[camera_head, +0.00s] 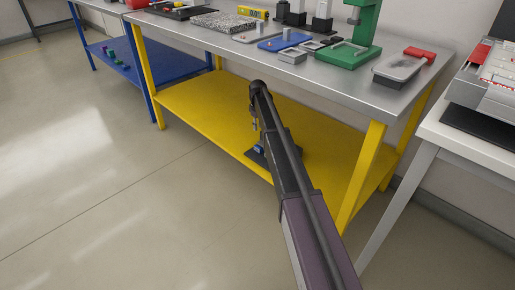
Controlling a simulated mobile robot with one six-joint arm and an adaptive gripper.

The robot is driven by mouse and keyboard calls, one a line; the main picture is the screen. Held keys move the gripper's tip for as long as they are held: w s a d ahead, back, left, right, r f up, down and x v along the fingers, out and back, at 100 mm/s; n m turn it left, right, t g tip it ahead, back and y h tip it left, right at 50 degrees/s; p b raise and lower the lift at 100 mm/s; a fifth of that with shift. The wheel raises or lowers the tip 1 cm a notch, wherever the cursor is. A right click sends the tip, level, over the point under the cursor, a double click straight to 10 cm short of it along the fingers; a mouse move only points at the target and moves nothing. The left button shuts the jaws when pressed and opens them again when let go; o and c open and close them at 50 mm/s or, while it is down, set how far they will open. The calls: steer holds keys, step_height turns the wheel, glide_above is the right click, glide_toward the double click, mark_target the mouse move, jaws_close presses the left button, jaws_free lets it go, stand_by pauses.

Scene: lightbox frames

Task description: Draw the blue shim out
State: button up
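A small blue thing (260,148) shows beside my arm, low over the yellow lower shelf; it may be the blue shim, but it is too small and too covered to be sure. My gripper (255,127) hangs just above the blue thing, at the far end of my arm. It is small and half hidden, so I cannot tell whether its fingers are open or touching anything.
The yellow shelf (195,100) sits under a steel-topped workbench (210,37) with yellow legs. On top are a green press (350,53), a blue tray (284,42) and a grey tray (398,68). A white table (465,138) stands at right. The floor at left is clear.

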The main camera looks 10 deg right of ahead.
mark_target(257, 147)
steer(key=shift+w, duration=0.5)
steer(key=shift+f, duration=0.2)
step_height(257, 147, down, 13)
steer(key=b, duration=1.3)
steer(key=shift+f+b, duration=0.2)
steer(key=shift+b, duration=0.2)
jaws_close()
